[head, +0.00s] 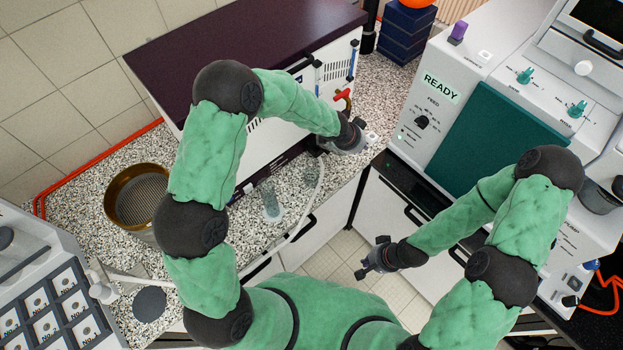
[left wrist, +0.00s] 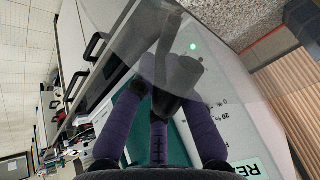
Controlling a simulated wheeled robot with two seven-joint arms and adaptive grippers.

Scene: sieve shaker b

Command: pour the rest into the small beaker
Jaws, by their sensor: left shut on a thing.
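My left gripper (head: 352,137) is at the counter's right end, in front of the white cabinet. It is shut on a see-through vessel (left wrist: 135,50), which fills the upper middle of the left wrist view; its contents are not clear. In the head view the gripper largely hides the vessel. A small clear glass beaker (head: 270,203) stands on the speckled counter, left of and nearer than the left gripper. Another clear glass vessel (head: 312,172) stands between them. My right gripper (head: 371,258) hangs empty over the floor gap, its fingers apart.
A brass sieve (head: 137,197) sits at the counter's left. A dark-topped white cabinet (head: 235,45) stands behind. A pale hose (head: 300,225) runs across the counter's front. A machine marked READY (head: 440,87) stands right, past the gap.

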